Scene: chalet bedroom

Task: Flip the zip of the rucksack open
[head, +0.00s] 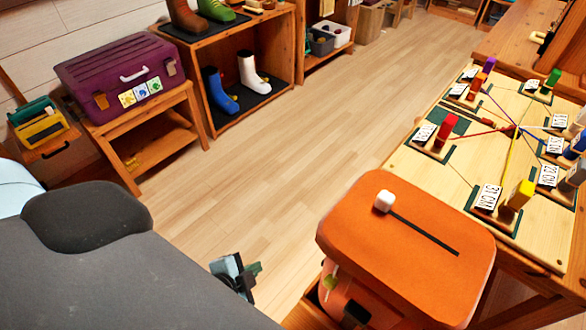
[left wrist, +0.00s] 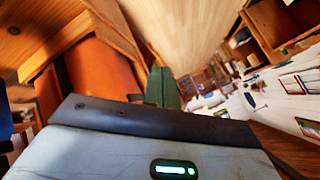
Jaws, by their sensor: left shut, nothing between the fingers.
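The orange rucksack (head: 400,255) stands at the front right in the head view. Its top carries a dark straight zip line (head: 424,232) with a white block-like pull (head: 384,202) at the line's far left end. My left gripper (head: 250,270) is low, to the left of the rucksack and apart from it, shut and empty. In the left wrist view the green fingers (left wrist: 162,88) are together, with the rucksack's orange side (left wrist: 98,72) to their left. The zip pull does not show there. My right gripper is in neither view.
A wooden table (head: 405,160) with labelled coloured blocks and strings stands right of the rucksack. A purple chest (head: 120,75) sits on a wooden stand (head: 170,130) at the left. A shelf (head: 262,108) holds boots. The floor (head: 290,150) between is clear.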

